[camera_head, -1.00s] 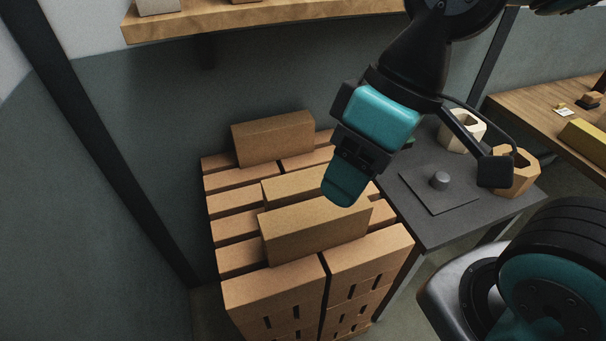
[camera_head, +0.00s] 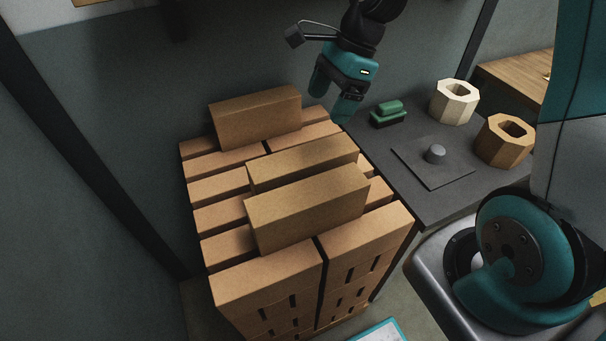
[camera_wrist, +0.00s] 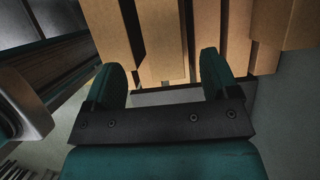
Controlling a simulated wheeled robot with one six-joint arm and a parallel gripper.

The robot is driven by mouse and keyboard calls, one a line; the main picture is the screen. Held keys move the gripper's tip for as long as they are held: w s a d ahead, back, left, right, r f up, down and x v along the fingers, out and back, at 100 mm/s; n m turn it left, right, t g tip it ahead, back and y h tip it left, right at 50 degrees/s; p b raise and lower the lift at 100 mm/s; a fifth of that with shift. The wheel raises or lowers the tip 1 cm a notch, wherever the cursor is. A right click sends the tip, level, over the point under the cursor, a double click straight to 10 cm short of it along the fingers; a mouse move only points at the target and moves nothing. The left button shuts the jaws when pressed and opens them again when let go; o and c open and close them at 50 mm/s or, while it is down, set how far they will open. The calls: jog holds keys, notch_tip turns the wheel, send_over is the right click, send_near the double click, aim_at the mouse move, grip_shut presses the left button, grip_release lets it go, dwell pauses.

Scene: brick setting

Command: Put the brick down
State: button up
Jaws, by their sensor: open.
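Three tan bricks lie on top of a stack of like bricks (camera_head: 268,286). One is the back brick (camera_head: 256,118) at the far left, one the middle brick (camera_head: 303,163), and one the front brick (camera_head: 307,210). My gripper (camera_head: 331,97) is open, beyond the stack's back right corner near the wall, and holds nothing. In the wrist view my gripper (camera_wrist: 164,80) shows two spread teal fingers, with a brick (camera_wrist: 160,42) seen beyond the gap. Which brick that is, I cannot tell.
A dark side table (camera_head: 385,160) stands right of the stack. It bears a green block (camera_head: 389,112), a cream hollow block (camera_head: 453,101), a brown hollow block (camera_head: 504,141) and a plate with a grey knob (camera_head: 435,154). A grey wall is behind.

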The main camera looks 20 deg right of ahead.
aim_at(304, 155)
jog(key=x, duration=1.5)
jog(key=shift+s+f, duration=0.1)
jog(key=shift+s, duration=0.05)
jog(key=shift+c, duration=0.5)
grip_shut()
